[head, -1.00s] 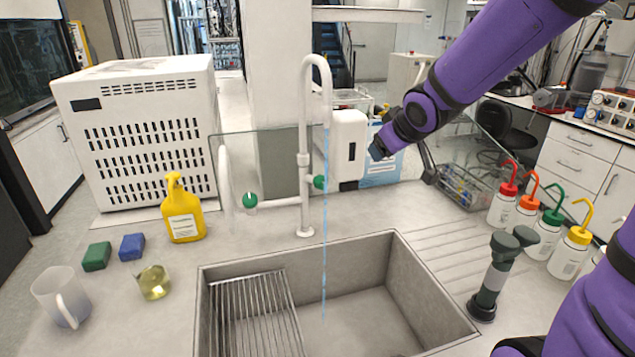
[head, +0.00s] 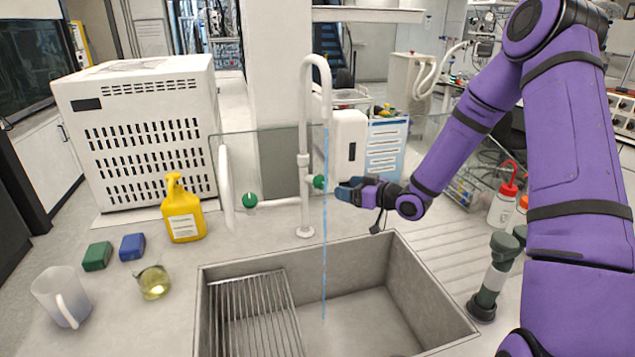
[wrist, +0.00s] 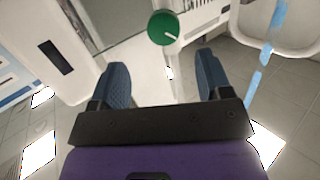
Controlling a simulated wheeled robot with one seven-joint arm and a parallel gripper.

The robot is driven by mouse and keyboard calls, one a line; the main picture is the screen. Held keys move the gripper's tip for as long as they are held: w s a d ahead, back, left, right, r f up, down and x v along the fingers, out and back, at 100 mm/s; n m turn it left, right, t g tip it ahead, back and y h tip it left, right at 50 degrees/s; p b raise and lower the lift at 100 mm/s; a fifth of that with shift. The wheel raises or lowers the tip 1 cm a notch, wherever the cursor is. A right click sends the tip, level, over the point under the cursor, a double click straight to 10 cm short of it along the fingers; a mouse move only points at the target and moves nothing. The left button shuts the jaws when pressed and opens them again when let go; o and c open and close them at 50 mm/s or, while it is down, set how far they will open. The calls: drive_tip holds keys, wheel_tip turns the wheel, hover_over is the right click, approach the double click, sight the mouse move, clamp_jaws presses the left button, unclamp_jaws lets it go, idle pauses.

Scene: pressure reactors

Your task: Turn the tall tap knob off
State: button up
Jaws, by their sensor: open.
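The tall tap (head: 304,150) is a white upright pipe with a curved top behind the sink. A thin blue stream of water (head: 325,230) runs from its spout into the basin. Its green round knob (head: 319,182) sits on the right side of the pipe. In the wrist view the green knob (wrist: 164,28) has a white mark and lies ahead of and between the fingertips. My gripper (head: 346,188) is just right of the knob in the head view, apart from it. In the wrist view my gripper (wrist: 164,78) is open with nothing between its two blue fingers.
A second green knob (head: 250,200) is on the short tap to the left. The sink (head: 410,290) lies below my gripper. A white dispenser (head: 348,145) stands behind the tall tap. A yellow bottle (head: 183,212) stands left. A black-green fixture (head: 492,280) stands right of the sink.

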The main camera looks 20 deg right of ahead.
sight(325, 183)
drive_tip(key=shift+t+y, duration=0.4)
drive_tip(key=shift+y, duration=0.4)
drive_tip(key=x, duration=0.7)
drive_tip(key=f+x, duration=0.1)
drive_tip(key=x, duration=0.2)
drive_tip(key=shift+w+a, duration=0.2)
drive_tip(key=shift+a, duration=0.05)
drive_tip(key=c, duration=0.9)
